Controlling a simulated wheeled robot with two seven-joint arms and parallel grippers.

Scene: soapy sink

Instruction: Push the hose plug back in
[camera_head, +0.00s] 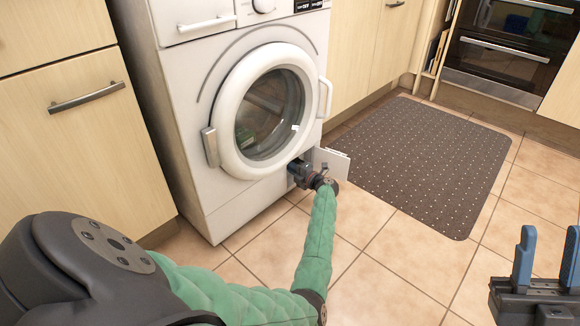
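The white washing machine (185,90) stands against the cabinets, its round door (222,115) shut. A small white flap (335,162) at its lower right stands open. My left gripper (299,172) is at the opening beside this flap, its dark body close against the machine's front. Its fingertips are hidden, so I cannot tell whether it is open or shut or holds anything. The hose plug cannot be seen; the hatch's inside is covered by my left gripper. My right gripper (549,250) is at the lower right, its two blue fingers apart and empty, far from the machine.
A dark dotted mat (420,160) lies on the tiled floor (385,285) right of the machine. Wooden cabinets (70,150) flank the machine, and an oven (510,50) stands at the back right. The floor in front of the flap is clear.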

